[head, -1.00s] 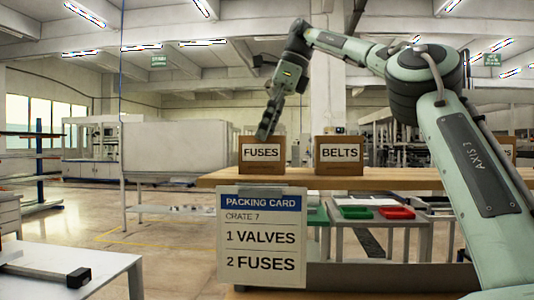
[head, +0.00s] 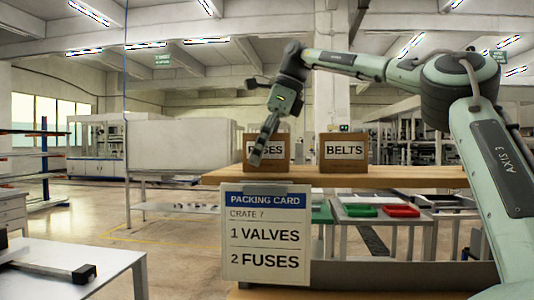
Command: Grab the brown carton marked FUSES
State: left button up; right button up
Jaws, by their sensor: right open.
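The brown carton marked FUSES (head: 281,164) stands upright on the wooden shelf (head: 400,176), left of a like carton marked BELTS (head: 344,167). My right gripper (head: 258,158) hangs down across the front of the FUSES carton and hides the first letters of its label. Its jaws are open and seen nearly edge-on, with nothing visible between them. I cannot tell how much room lies between the fingers and the carton. My left gripper is not in view.
A packing card (head: 266,236) hangs below the shelf's left end, reading 1 VALVES, 2 FUSES. A green tray (head: 358,210) and a red tray (head: 401,211) lie on a lower table behind. A white table (head: 110,270) stands at lower left. Shelf space between the cartons is bare.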

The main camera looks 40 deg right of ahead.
jog(key=shift+f, duration=0.3)
dwell(0.4)
jog(key=c, duration=1.5)
jog(key=shift+c, duration=0.2)
jog(key=shift+r, duration=0.2)
